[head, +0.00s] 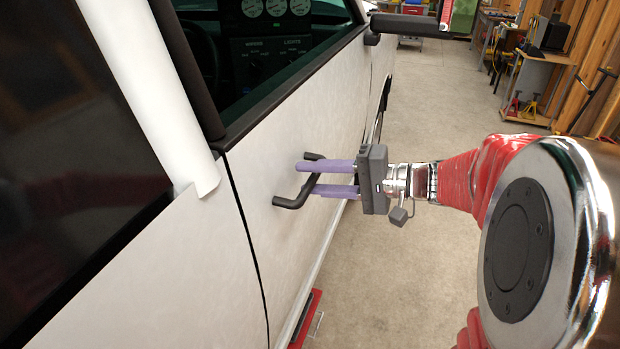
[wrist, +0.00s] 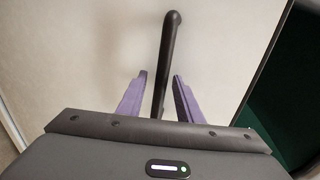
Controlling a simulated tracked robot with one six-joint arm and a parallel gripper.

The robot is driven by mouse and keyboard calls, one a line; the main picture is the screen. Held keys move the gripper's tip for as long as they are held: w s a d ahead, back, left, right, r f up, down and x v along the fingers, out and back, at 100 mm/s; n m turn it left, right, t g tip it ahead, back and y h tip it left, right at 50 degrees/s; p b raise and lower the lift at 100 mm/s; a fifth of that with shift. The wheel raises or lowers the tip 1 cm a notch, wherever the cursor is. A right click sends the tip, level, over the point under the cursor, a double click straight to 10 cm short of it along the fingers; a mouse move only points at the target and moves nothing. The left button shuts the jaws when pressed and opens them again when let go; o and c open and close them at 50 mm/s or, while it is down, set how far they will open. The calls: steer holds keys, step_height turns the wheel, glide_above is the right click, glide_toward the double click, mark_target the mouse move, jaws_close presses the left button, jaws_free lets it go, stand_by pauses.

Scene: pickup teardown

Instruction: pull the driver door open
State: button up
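The white driver door (head: 290,240) fills the middle of the head view, with a dark seam along its left edge. Its black bar handle (head: 292,201) stands out from the panel. My gripper (head: 308,178) has two purple fingers at the handle, one above the other in the head view. In the wrist view the handle (wrist: 165,62) runs between the two fingers (wrist: 158,84), with a visible gap on each side. The fingers are apart and not clamped on it. Whether the fingertips touch the door panel is hard to tell.
A black side mirror (head: 408,24) juts out at the top. A red object (head: 306,318) lies on the floor below the door. The concrete floor (head: 400,270) beside the truck is mostly clear. A workbench (head: 540,82) and red and yellow stands (head: 521,106) are at the far right.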

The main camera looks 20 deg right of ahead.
steer(key=shift+w+a, duration=0.1)
steer(key=shift+a, duration=0.05)
steer(key=shift+c, duration=0.6)
steer(key=shift+f, duration=0.1)
jaws_close()
